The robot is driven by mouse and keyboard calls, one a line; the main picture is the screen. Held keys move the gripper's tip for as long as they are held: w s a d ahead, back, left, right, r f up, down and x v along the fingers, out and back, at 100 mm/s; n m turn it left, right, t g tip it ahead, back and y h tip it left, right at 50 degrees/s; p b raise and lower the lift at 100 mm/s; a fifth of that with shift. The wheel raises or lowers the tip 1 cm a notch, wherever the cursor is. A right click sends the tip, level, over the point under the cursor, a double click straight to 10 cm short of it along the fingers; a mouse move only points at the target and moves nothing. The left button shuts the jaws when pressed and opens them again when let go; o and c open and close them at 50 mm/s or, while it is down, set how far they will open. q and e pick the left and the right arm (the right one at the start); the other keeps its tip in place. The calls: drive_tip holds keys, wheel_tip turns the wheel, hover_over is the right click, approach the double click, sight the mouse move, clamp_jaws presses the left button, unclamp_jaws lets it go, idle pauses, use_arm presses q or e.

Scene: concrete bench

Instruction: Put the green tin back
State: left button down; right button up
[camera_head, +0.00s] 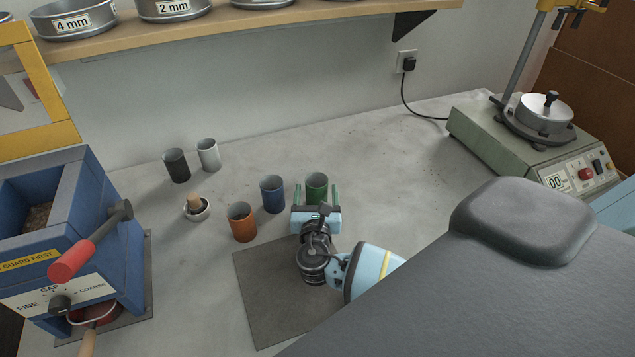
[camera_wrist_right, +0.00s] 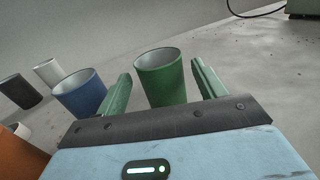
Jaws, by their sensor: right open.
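The green tin (camera_head: 316,186) stands upright on the concrete bench, to the right of the blue tin. My right gripper (camera_head: 317,192) is open, and its two green fingers reach toward the tin from the near side. In the right wrist view the green tin (camera_wrist_right: 161,79) shows between and beyond the open fingers (camera_wrist_right: 160,88), with gaps on both sides. Whether the fingertips reach alongside its wall I cannot tell. My left gripper is not in view.
Black (camera_head: 176,166) and white (camera_head: 208,155) tins stand farther back. A mortar (camera_head: 197,212) is nearby. A grey mat (camera_head: 265,300) lies in front. The bench right of the green tin is clear.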

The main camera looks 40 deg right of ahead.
drive_tip(key=v, duration=0.7)
drive_tip(key=shift+s, duration=0.1)
idle(0.5)
